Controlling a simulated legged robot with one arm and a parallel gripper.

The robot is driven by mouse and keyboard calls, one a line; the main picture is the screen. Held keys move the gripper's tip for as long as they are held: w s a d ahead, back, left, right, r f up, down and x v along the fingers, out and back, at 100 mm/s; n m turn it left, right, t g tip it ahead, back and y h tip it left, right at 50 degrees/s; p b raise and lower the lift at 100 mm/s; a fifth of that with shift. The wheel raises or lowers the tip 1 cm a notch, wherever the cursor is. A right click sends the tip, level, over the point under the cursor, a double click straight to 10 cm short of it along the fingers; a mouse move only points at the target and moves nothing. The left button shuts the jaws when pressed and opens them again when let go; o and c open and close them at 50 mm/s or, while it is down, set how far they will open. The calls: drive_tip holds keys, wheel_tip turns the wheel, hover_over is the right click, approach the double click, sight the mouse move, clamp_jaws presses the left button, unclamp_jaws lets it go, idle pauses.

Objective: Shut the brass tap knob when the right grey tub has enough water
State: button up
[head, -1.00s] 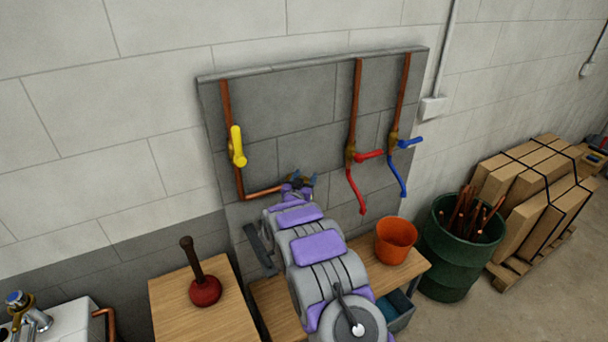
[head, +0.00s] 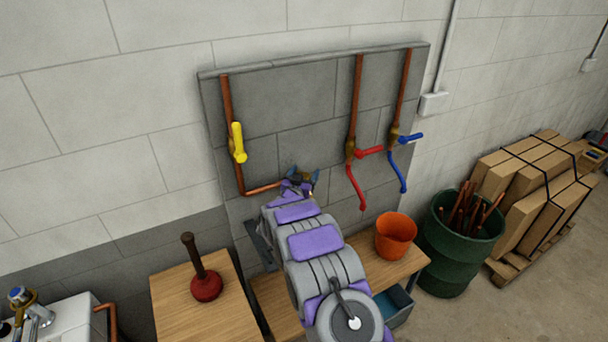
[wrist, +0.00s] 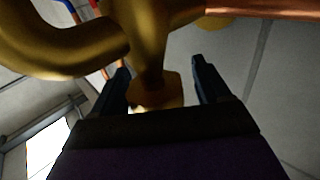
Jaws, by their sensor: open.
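My gripper (head: 303,180) is up at the end of the copper pipe on the grey wall panel, where my own arm hides most of the tap. In the wrist view, my gripper (wrist: 162,72) is open, with one dark finger on each side of the brass tap knob (wrist: 157,92). The knob sits between the fingers, and gaps show on both sides. The curved brass tap body (wrist: 65,45) fills the upper left of that view. I cannot make out the right grey tub or its water level in either current view.
A yellow lever (head: 237,142), a red lever (head: 368,152) and a blue lever (head: 410,138) are on nearby pipes. An orange bucket (head: 396,236) stands on the wooden bench right of my arm. A plunger (head: 206,286) stands on a wooden top at left.

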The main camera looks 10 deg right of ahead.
drive_tip(key=shift+s, duration=0.1)
drive_tip(key=v, duration=1.7)
drive_tip(key=shift+f, duration=0.2)
drive_tip(key=shift+a, duration=0.1)
